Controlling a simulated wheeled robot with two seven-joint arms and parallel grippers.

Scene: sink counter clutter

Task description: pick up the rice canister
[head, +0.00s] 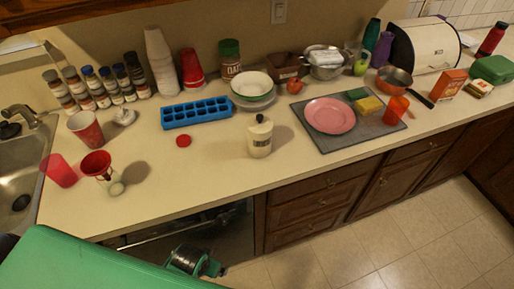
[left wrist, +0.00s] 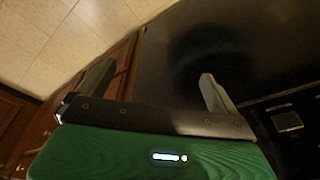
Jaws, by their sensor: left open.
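I cannot make out a canister marked rice in either view. A canister with a green lid (head: 230,55) stands at the back of the counter, and its label seems to read oats. A cream bottle with a dark cap (head: 260,138) stands upright near the counter's front edge. My left gripper (left wrist: 155,85) shows in the left wrist view with its fingers spread and nothing between them. It faces the floor and cabinet fronts, away from the counter things. My right gripper is in neither view.
A blue ice tray (head: 197,112), white stacked cups (head: 161,62), spice jars and red cups crowd the counter's left. A pink plate (head: 330,116) lies on a grey mat (head: 340,143) to the right. The sink (head: 14,178) is at far left. Counter around the bottle is mostly clear.

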